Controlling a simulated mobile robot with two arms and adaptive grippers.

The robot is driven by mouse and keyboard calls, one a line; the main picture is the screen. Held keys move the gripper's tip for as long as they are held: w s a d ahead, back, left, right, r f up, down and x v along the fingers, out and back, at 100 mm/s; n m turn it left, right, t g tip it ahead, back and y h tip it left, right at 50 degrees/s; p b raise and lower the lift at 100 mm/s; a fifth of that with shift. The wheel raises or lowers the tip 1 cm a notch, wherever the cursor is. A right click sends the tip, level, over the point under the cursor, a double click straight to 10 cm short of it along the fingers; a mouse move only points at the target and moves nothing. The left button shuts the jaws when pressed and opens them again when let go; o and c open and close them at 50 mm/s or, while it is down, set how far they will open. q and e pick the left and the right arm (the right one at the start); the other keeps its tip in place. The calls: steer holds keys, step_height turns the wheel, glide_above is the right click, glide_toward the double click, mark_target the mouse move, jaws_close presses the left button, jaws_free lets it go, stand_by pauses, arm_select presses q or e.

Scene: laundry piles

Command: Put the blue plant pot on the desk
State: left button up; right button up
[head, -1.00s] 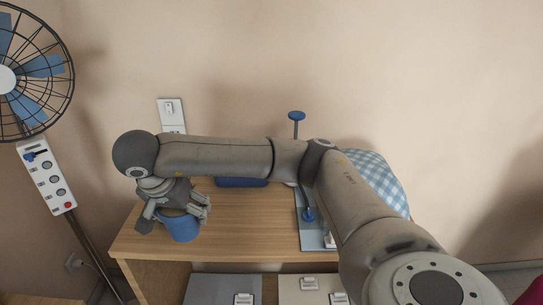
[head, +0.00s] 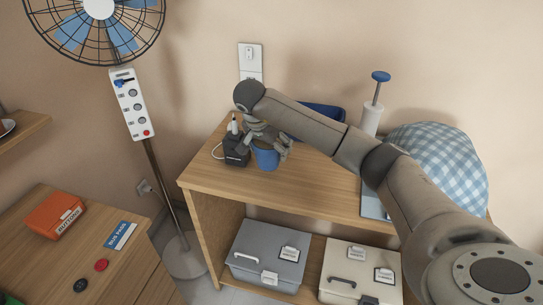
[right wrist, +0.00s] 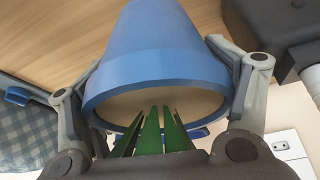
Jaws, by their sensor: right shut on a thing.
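The blue plant pot (head: 266,157) is in my right gripper (head: 268,140), over the left part of a wooden shelf unit's top (head: 310,182). In the right wrist view the pot (right wrist: 155,50) fills the middle, its rim toward the camera, with green leaves (right wrist: 152,132) inside. The fingers of the right gripper (right wrist: 160,75) are shut on it from both sides. Whether its base touches the wood cannot be told. A lower wooden surface (head: 75,235) with a drawer front is at the left. My left gripper is out of view.
A black device (head: 236,150) stands just left of the pot. A blue tray (head: 322,110), a roll holder (head: 372,110) and a checked cloth bundle (head: 440,160) are on the unit. A fan (head: 130,100) stands left. An orange box (head: 54,214) lies on the lower surface.

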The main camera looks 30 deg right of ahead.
mark_target(262, 146)
steer(key=shift+w+d+f, duration=0.1)
steer(key=shift+f, duration=0.15)
steer(key=shift+w+d+f+p, duration=0.1)
steer(key=shift+f+p, duration=0.05)
steer(key=shift+f, duration=0.75)
steer(key=shift+w+d+f+p, duration=0.1)
steer(key=shift+f+p, duration=0.05)
steer(key=shift+f, duration=0.75)
steer(key=shift+f, duration=0.1)
steer(key=o, duration=1)
steer(key=shift+o, duration=0.2)
steer(key=v, duration=1.2)
